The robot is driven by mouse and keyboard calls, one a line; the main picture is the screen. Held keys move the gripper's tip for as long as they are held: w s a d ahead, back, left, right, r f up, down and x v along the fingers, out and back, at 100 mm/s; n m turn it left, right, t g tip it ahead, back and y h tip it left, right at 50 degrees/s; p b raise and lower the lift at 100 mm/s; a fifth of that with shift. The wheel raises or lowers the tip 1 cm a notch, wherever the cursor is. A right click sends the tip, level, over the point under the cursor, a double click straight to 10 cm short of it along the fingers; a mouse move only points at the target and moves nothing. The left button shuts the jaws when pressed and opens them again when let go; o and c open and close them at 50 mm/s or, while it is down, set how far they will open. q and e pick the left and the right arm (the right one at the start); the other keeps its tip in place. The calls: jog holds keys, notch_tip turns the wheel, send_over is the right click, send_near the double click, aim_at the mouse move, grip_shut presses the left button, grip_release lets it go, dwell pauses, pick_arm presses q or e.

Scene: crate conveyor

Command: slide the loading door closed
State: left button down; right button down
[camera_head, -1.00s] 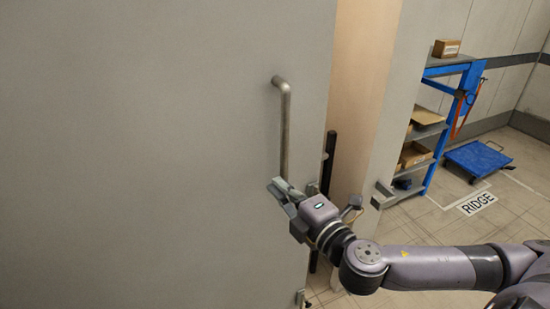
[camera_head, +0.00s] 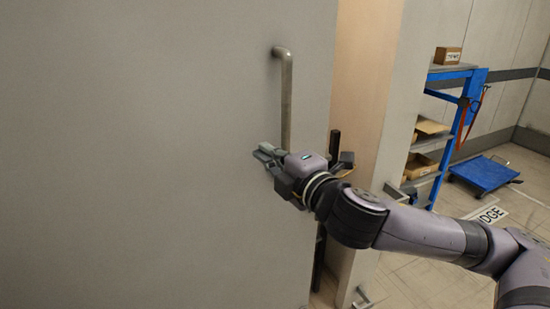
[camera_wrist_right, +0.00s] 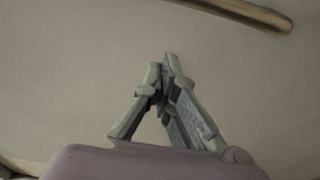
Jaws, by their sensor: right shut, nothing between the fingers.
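The loading door is a large grey panel (camera_head: 140,150) filling the left of the head view. Its upright metal bar handle (camera_head: 287,100) is near the panel's right edge; its lower end is hidden behind my right gripper. In the wrist view the bar (camera_wrist_right: 245,12) lies at the top right, apart from the fingers. My right gripper (camera_head: 262,154) is shut and empty, its tips just left of the bar in the head view. In the wrist view the closed fingertips (camera_wrist_right: 166,66) point toward the panel; contact cannot be told. My left gripper is out of view.
A beige strip (camera_head: 360,80) shows between the panel's edge and a pale upright post (camera_head: 392,110). A dark vertical bar (camera_head: 319,255) stands there. Right of it are a blue shelf rack (camera_head: 455,125) with boxes and a blue platform cart (camera_head: 484,173) on the tiled floor.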

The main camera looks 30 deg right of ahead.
aim_at(244, 132)
jog(key=shift+w+d+p, duration=1)
jog(key=shift+w+d, duration=0.75)
jog(key=shift+w, duration=0.25)
